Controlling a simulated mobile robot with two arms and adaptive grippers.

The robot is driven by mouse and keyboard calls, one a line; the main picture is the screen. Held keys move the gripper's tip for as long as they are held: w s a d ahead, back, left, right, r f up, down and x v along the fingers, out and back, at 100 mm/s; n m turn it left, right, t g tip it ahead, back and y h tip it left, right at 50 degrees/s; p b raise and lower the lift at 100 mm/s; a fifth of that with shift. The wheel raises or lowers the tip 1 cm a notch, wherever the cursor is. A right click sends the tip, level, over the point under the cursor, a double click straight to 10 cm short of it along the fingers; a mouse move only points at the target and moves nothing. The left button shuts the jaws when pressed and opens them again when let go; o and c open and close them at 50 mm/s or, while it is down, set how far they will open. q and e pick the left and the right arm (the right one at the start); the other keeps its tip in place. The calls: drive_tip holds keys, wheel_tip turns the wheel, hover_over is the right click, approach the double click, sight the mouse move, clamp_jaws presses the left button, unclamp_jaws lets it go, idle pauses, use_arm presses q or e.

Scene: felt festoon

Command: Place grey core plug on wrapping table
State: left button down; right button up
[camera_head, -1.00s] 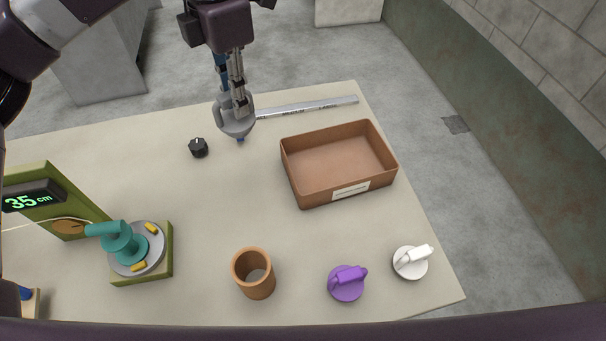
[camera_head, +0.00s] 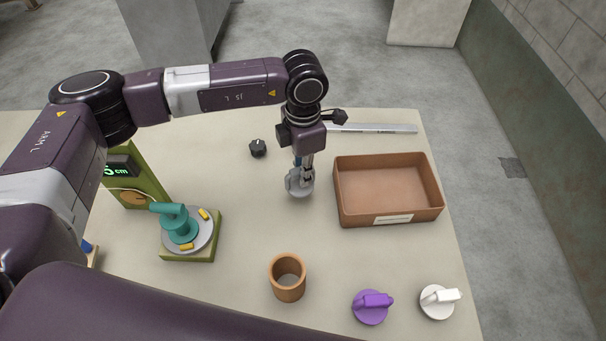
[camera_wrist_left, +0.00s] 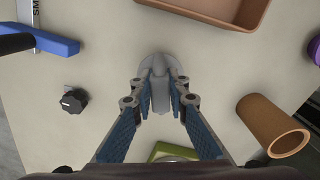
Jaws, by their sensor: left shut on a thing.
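The grey core plug (camera_head: 296,187) is a round grey disc with a raised grip. My left gripper (camera_head: 304,176) points down and is shut on the plug's grip. In the left wrist view the plug (camera_wrist_left: 145,70) shows between the two fingers (camera_wrist_left: 160,92). The plug is over the middle of the pale wrapping table (camera_head: 240,210), left of the brown tray. I cannot tell whether its underside touches the table. My right gripper is not in view.
The brown tray (camera_head: 385,214) stands at the right. A black knob (camera_head: 258,148), a brown cup (camera_head: 288,287), a purple plug (camera_head: 370,308) and a white plug (camera_head: 438,302) stand around. A green device with a teal handle (camera_head: 180,223) is at left. A ruler (camera_head: 378,128) lies behind.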

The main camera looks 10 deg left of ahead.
use_arm(q)
wheel_tip(320, 180, down, 2)
drive_tip(key=shift+f, duration=0.15)
drive_tip(key=shift+w, duration=0.1)
drive_tip(key=shift+f, duration=0.1)
drive_tip(key=shift+f, duration=0.15)
drive_tip(key=c, duration=1.9)
unclamp_jaws()
